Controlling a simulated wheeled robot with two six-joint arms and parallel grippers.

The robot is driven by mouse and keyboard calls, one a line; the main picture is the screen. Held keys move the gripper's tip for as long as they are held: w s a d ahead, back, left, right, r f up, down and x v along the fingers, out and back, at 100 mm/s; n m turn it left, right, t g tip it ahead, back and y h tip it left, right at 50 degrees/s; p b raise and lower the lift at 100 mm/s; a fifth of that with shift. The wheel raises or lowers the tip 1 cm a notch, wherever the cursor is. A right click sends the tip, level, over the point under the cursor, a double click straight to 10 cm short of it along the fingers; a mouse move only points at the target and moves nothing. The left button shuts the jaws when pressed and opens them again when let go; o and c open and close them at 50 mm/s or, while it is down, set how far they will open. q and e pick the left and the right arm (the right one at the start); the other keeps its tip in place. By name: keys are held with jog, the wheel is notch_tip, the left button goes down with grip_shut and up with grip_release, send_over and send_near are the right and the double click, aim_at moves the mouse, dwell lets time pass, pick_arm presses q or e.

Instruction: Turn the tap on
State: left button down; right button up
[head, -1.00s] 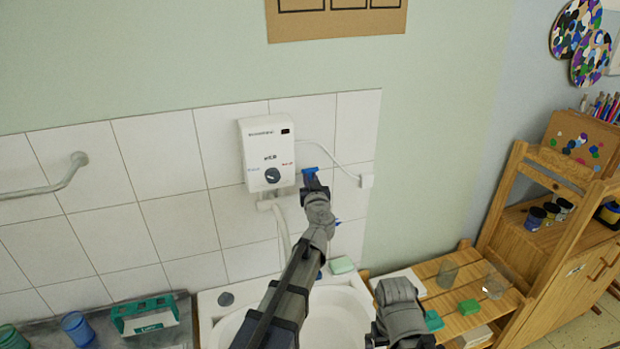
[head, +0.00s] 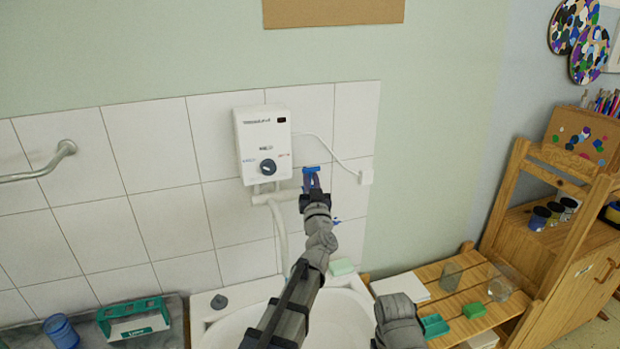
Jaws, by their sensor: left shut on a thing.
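The tap's white pipe (head: 277,196) runs under the white water heater (head: 265,150) on the tiled wall, above the sink (head: 340,320). I cannot tell how far the tap is turned, and no running water shows. Of my right arm only a grey link shows at the bottom; its gripper is out of view.
A white grab rail (head: 40,172) is on the left wall. A green box (head: 133,318) and blue cup (head: 61,331) stand left of the sink. A slatted wooden shelf (head: 430,287) with glass jars and sponges is to the right.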

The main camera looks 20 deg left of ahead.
pick_arm(q)
jog(key=c, duration=0.9)
grip_release()
jog(key=shift+o, duration=0.2)
jog(key=b+v, duration=0.2)
jog(key=v, duration=0.5)
jog(key=shift+s+d+f, duration=0.15)
jog(key=shift+s, duration=0.2)
